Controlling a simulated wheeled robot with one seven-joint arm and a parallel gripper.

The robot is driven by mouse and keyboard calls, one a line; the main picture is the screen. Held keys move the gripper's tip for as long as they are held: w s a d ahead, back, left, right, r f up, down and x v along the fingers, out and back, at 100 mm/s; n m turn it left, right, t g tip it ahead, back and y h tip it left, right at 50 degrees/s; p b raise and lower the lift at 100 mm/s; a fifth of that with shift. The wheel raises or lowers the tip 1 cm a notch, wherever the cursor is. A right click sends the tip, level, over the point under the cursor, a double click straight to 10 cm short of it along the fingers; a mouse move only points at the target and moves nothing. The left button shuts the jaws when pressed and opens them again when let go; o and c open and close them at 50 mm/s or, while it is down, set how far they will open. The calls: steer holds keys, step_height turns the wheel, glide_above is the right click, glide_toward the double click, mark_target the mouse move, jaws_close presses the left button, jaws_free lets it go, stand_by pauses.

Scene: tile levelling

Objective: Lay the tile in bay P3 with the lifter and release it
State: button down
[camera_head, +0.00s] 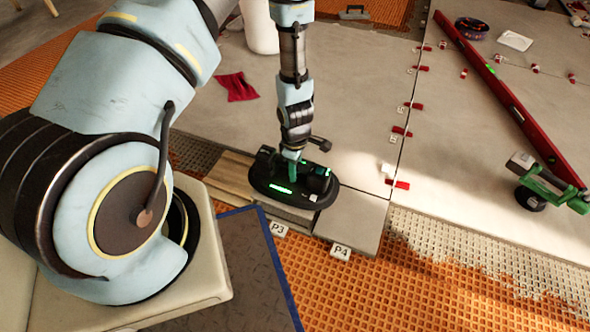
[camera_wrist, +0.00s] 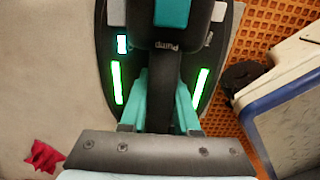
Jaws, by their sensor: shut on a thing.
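My gripper (camera_head: 291,156) is shut on the handle of the black oval lifter (camera_head: 262,186), which has green lit bars. In the wrist view, the teal fingers of my gripper (camera_wrist: 162,110) straddle the dark handle of the lifter (camera_wrist: 112,62), marked "Pump". A grey tile (camera_head: 290,213) shows its front edge beneath the lifter, behind the P3 tag (camera_head: 278,229). The lifter hides most of this tile, and I cannot tell whether it rests fully on the bed. A paler tile (camera_head: 362,218) lies to its right behind the P4 tag (camera_head: 340,252).
Wood-look pieces (camera_head: 232,172) lie left of the lifter. Orange matting (camera_head: 400,290) fills the front. A blue-edged dark panel (camera_head: 245,260) stands close at front left. Red clips (camera_head: 402,185) line a joint at right. A long red level (camera_head: 500,85) and green tool (camera_head: 545,190) lie farther right.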

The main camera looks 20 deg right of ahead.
mark_target(295, 185)
steer(key=shift+f+b, duration=2.75)
steer(key=shift+f, duration=0.3)
steer(key=shift+f, duration=0.75)
steer(key=c, duration=0.6)
jaws_free()
steer(key=shift+f, duration=0.1)
steer(key=shift+o, duration=0.2)
step_height(295, 185, up, 11)
steer(key=p, duration=0.5)
